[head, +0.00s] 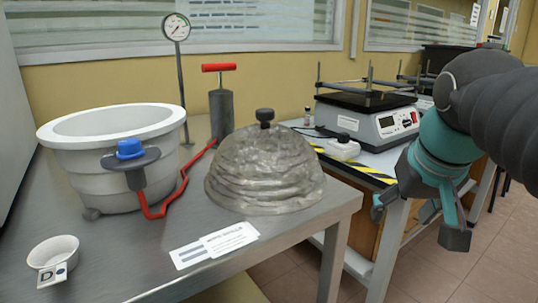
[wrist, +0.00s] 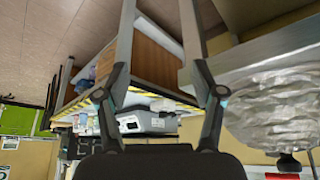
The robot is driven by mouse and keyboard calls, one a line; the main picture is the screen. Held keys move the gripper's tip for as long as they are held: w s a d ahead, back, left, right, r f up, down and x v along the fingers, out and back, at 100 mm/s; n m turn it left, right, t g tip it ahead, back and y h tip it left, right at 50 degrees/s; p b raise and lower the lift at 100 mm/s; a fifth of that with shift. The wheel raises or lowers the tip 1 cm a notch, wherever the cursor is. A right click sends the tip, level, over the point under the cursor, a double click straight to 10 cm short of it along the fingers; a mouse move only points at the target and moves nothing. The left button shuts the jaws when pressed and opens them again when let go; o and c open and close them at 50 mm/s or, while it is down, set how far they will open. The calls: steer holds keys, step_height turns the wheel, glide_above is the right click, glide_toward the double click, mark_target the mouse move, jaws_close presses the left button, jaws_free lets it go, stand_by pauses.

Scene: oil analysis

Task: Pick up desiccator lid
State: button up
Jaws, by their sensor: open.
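The desiccator lid (head: 265,168) is a translucent, ridged grey dome with a black knob (head: 264,116) on top. It sits on the metal table near its right edge in the head view. The lid also shows at the right of the wrist view (wrist: 270,120), with its knob (wrist: 288,162) at the bottom edge. My gripper (head: 418,220) is open and empty, to the right of the lid and apart from it, beyond the table's right edge. Its two fingers (wrist: 160,80) are spread in the wrist view. The grey desiccator base (head: 112,165) stands open at the left.
A hand pump (head: 221,110) with a red handle and a pressure gauge (head: 176,27) stand behind the lid. A red hose (head: 183,185) runs beside the base. A white dish (head: 53,252) and paper labels (head: 214,245) lie in front. A shaker (head: 367,117) stands on the bench to the right.

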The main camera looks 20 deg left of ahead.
steer(key=w+a+r+n+p, duration=0.1)
steer(key=w+a+r, duration=0.2)
steer(key=a+r, duration=0.35)
steer(key=w+a+r+n+p, duration=0.1)
steer(key=w+a+r, duration=0.3)
steer(key=r, duration=0.5)
steer(key=n+g+y+p, duration=0.1)
steer(key=n+p, duration=0.1)
glide_toward(265, 110)
steer(key=shift+d+x, duration=0.2)
steer(key=shift+x, duration=1.15)
steer(key=shift+d+x, duration=0.2)
steer(key=shift+x, duration=1.1)
steer(key=shift+a+x, duration=0.2)
steer(key=shift+x, duration=1.1)
steer(key=shift+a+x, duration=0.15)
steer(key=shift+x, duration=1.2)
steer(key=shift+r, duration=0.1)
steer(key=shift+c, duration=0.3)
jaws_close()
